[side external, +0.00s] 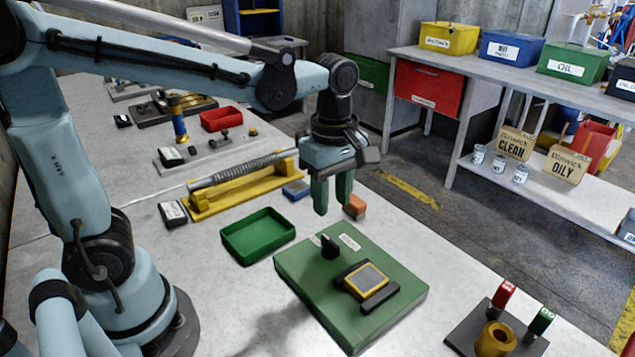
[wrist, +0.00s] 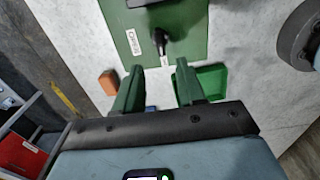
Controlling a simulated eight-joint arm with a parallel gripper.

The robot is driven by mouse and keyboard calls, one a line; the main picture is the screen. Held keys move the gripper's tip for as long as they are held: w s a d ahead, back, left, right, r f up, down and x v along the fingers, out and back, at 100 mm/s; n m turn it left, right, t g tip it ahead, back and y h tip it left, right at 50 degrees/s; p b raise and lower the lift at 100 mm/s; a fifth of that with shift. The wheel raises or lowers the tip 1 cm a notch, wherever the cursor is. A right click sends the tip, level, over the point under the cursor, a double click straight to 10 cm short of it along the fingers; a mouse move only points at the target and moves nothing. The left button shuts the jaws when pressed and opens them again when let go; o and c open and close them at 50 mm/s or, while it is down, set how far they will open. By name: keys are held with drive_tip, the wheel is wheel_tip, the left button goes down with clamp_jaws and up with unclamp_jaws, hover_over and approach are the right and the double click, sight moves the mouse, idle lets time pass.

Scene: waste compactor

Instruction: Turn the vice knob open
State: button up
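The vice is a green block (side external: 300,268) on the bench, with black jaws around a yellow-rimmed grey piece (side external: 366,280). Its black knob (side external: 330,246) stands up near the block's far left part, between small white labels too small to read for certain. In the wrist view the knob (wrist: 163,42) shows as a dark handle beside one white label (wrist: 133,41). My gripper (side external: 332,204) hangs above and a little behind the knob, fingers down. In the wrist view its two green fingers (wrist: 159,68) are apart with nothing between them, and the knob lies ahead of the gap.
A green tray (side external: 258,236), an orange block (side external: 355,207) and a blue block (side external: 296,190) lie near the vice. A yellow stand with a spring rod (side external: 240,183) is behind. A dark plate with a brass cylinder (side external: 494,339) stands at the front right.

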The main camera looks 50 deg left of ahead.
sight(330, 240)
wheel_tip(330, 240, down, 9)
drive_tip(key=shift+f, duration=0.1)
idle(0.4)
clamp_jaws()
